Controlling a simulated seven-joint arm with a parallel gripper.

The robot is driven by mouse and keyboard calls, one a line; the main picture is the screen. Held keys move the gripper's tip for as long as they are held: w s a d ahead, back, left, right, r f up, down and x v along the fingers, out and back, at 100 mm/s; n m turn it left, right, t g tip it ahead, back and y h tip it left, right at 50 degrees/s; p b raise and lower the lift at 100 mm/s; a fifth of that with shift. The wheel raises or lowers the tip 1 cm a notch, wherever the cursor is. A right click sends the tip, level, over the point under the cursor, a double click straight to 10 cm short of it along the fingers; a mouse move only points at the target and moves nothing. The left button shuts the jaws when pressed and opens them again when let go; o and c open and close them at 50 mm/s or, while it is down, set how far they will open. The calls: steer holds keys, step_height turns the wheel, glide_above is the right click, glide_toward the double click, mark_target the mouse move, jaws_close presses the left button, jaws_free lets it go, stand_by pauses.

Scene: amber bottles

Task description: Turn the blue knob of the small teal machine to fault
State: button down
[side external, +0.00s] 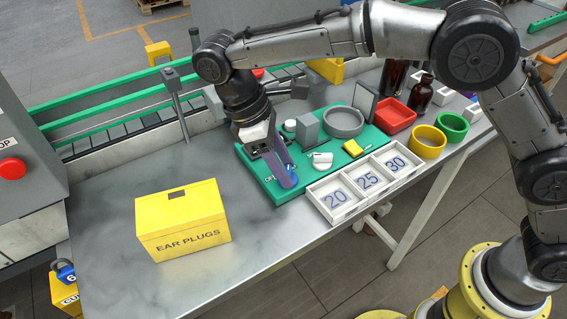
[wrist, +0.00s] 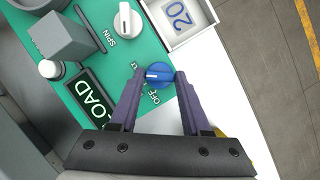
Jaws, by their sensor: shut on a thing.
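The small teal machine (side external: 268,187) lies on the steel bench, and its panel also fills the upper left of the wrist view (wrist: 104,68). Its blue knob (wrist: 159,71) sits between the two purple fingertips of my gripper (wrist: 160,77), which is shut on it. The knob's white mark points left in the wrist view, towards one finger. The word OFF is printed below the knob; other lettering beside the left finger is partly covered and unreadable. In the side view my gripper (side external: 286,180) reaches down at the machine's near left end and mostly hides the knob.
A white knob (wrist: 127,20) marked SPIN and a black LOAD plate (wrist: 92,97) are on the same panel. A white tray (side external: 335,216) with numbered compartments stands close to the right. A yellow ear plugs box (side external: 183,222) stands left, with bare bench between.

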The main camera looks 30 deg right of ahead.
stand_by(0.3)
steer(key=shift+c, duration=1.8)
jaws_free()
steer(key=shift+r, duration=0.1)
steer(key=v, duration=0.7)
steer(key=shift+r, duration=0.2)
